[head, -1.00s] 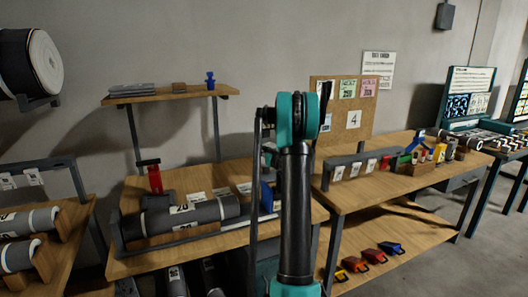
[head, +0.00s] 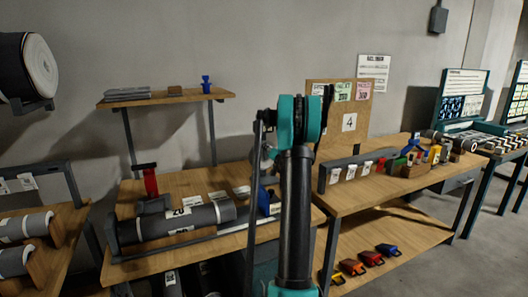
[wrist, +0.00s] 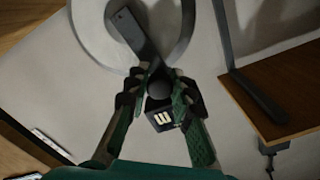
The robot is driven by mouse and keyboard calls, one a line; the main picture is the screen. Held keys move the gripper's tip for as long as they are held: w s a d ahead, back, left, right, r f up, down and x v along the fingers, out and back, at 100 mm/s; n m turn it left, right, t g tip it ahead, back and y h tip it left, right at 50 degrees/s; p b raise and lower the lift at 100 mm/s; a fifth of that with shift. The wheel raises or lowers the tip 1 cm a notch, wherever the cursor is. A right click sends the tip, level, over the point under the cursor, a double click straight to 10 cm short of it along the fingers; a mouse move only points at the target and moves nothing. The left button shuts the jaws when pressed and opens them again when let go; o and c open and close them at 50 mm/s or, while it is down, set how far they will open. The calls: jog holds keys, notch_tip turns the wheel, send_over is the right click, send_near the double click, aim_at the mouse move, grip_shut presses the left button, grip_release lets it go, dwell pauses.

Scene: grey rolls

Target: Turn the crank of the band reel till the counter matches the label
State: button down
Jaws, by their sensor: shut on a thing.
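In the wrist view, my gripper (wrist: 159,76) is shut on the dark round knob (wrist: 159,90) of a crank. The grey crank arm (wrist: 135,32) runs from the knob up and to the left. Behind it is the pale round band reel (wrist: 95,35), partly cut off by the frame's top edge. A black counter (wrist: 162,117) with pale marks sits just below the knob, between the fingers; its digits are too small to read. In the head view, a white card reading 4 (head: 349,122) hangs on the board.
A bench with a grey roll (head: 190,220) stands left of my arm. Another bench (head: 340,194), with a rack and small coloured objects, is at the right. A dark bracket and wooden shelf (wrist: 270,95) lie right of my gripper. Open floor shows at far right.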

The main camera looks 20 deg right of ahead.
jog(key=d+f+m, duration=0.4)
jog(key=m, duration=0.7)
jog(key=d+f+m, duration=0.3)
jog(key=f+m, duration=0.1)
jog(key=m, duration=0.7)
jog(key=shift+d+f+m, duration=0.3)
jog(key=shift+d, duration=0.1)
jog(key=shift+w, duration=0.1)
jog(key=c, duration=1.3)
grip_release()
